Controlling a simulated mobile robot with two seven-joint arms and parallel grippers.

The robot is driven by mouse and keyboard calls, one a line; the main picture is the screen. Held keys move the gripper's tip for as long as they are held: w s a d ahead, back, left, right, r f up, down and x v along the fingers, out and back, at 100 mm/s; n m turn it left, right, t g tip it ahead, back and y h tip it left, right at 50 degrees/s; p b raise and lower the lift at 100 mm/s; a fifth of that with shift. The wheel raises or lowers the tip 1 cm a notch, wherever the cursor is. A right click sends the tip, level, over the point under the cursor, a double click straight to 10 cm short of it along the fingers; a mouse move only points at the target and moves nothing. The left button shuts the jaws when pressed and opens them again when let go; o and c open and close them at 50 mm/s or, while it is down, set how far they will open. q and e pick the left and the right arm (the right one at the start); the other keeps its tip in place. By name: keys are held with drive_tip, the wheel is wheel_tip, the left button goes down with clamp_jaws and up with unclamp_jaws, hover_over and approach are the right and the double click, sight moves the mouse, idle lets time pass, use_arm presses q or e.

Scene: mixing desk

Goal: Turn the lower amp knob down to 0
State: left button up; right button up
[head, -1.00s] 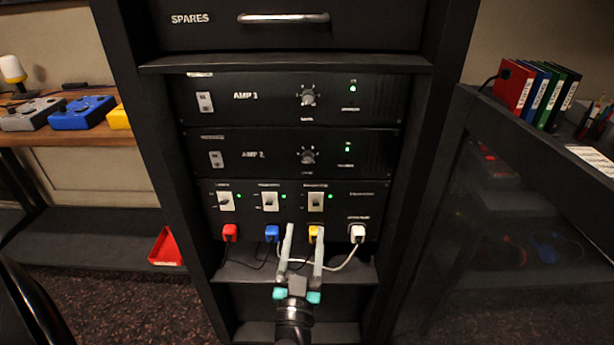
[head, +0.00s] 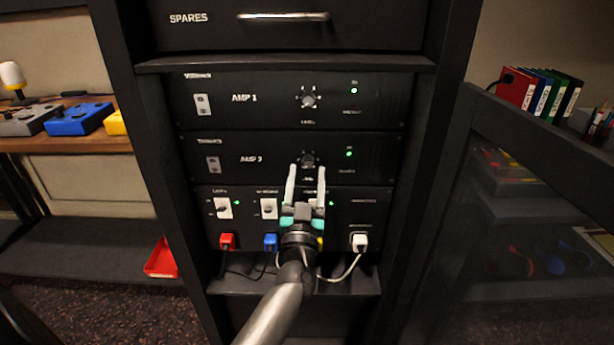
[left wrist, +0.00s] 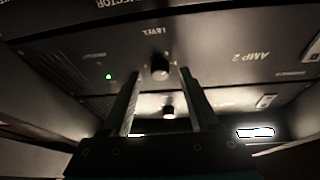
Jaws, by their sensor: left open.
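The lower amp, AMP 2 (head: 228,158), is a black panel with a dark round knob (head: 308,160) and a lit green light to its right. My left gripper (head: 307,170) is open and empty, its pale fingertips just below the knob in the head view. In the left wrist view the AMP 2 knob (left wrist: 160,68) appears upside down between the two fingers (left wrist: 159,74). Clear space shows on both sides of it, and I see no contact. The knob's pointer direction is too small to read. My right gripper is not in view.
AMP 1 (head: 230,98) with a similar knob (head: 308,98) is just above. Below are a switch panel (head: 365,213) and red (head: 227,241), blue (head: 270,242) and white (head: 360,242) plugs. My gripper covers most of a yellow plug. Rack posts stand on both sides.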

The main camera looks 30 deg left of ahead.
use_arm(q)
drive_tip(key=shift+w+a+r, duration=0.3)
drive_tip(key=shift+w, duration=0.25)
drive_tip(key=shift+c, duration=0.3)
clamp_jaws()
